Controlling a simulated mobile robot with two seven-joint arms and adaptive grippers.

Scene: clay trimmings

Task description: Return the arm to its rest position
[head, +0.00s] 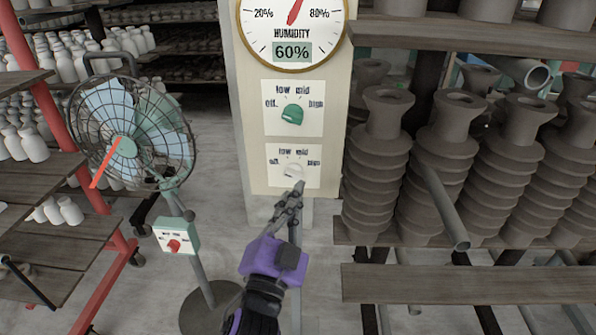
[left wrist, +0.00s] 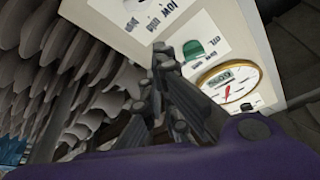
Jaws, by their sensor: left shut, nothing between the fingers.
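My left gripper (head: 291,197) is purple with dark grey fingers. It is shut and empty, with its fingertips in front of the lower part of the pale control panel (head: 258,150). In the head view the tips overlap the area just below the white knob (head: 293,171); I cannot tell whether they touch it. In the left wrist view the closed fingers (left wrist: 160,75) stand before the panel, with the green knob (left wrist: 193,50) beyond them. The green knob (head: 292,114) sits above the white one in the head view. My right gripper is not in view.
The humidity gauge (head: 292,30) reads 60%. A caged fan (head: 132,130) with a red-knob box (head: 174,240) stands left. Shelves with white bottles (head: 30,143) are far left. Grey ribbed clay pieces (head: 376,175) fill the right shelf (head: 460,284). Floor shows between fan and panel.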

